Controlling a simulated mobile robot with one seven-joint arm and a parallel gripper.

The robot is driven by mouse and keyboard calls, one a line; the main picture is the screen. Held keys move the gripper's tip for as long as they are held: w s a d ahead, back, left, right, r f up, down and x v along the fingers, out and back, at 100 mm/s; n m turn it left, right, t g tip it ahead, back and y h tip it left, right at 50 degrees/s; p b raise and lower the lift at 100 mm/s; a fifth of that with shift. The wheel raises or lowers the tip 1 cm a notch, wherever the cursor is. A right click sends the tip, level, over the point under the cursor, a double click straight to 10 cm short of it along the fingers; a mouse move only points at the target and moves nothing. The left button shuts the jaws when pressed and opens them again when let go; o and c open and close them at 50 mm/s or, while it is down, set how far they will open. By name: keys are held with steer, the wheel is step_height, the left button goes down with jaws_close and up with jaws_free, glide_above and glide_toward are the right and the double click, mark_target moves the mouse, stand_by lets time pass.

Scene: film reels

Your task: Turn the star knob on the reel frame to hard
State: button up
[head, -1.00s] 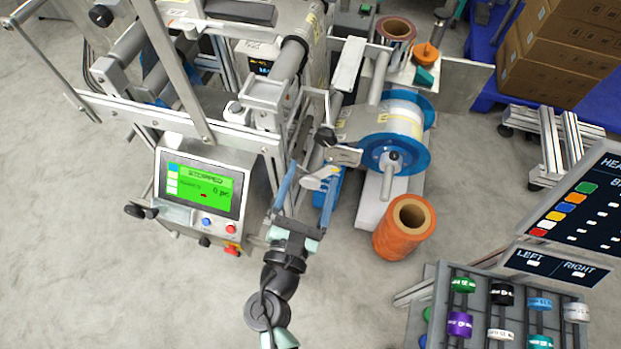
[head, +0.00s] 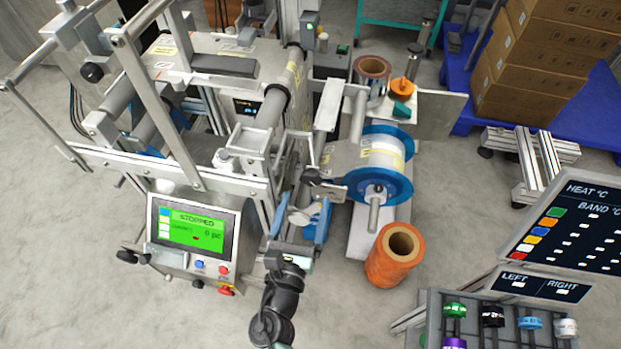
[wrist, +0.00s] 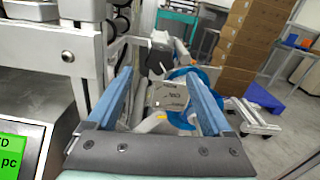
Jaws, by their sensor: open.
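The star knob (head: 312,176) is a dark knob on the reel frame, above a metal plate beside the blue-flanged reel (head: 387,187). In the wrist view the dark knob (wrist: 157,62) sits near the middle, between the lines of the two fingertips and seemingly beyond them. Its lobes and any marking for hard are too small to read. My gripper (head: 305,200) is open and empty, its blue fingers spread just below the knob in the head view. It also shows from behind in the wrist view (wrist: 160,74). I see no contact with the knob.
The machine's control panel (head: 193,235), with a green screen reading STOPPED, stands left of my arm. An orange roll (head: 394,258) stands on the floor to the right. A rack (head: 470,318) with coloured rings is at lower right. Metal bars of the machine crowd the left side.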

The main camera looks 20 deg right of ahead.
mark_target(310, 183)
steer(key=x, duration=0.6)
steer(key=shift+w+d+b, duration=0.2)
steer(key=shift+w+b, duration=0.05)
steer(key=shift+b, duration=0.1)
jaws_close()
steer(key=shift+f+m+b, duration=0.2)
steer(key=shift+m+b, duration=0.4)
steer(key=shift+b, duration=0.05)
steer(key=shift+a+r+m+b, duration=0.15)
steer(key=shift+m+b, duration=0.3)
steer(key=shift+m, duration=0.55)
jaws_free()
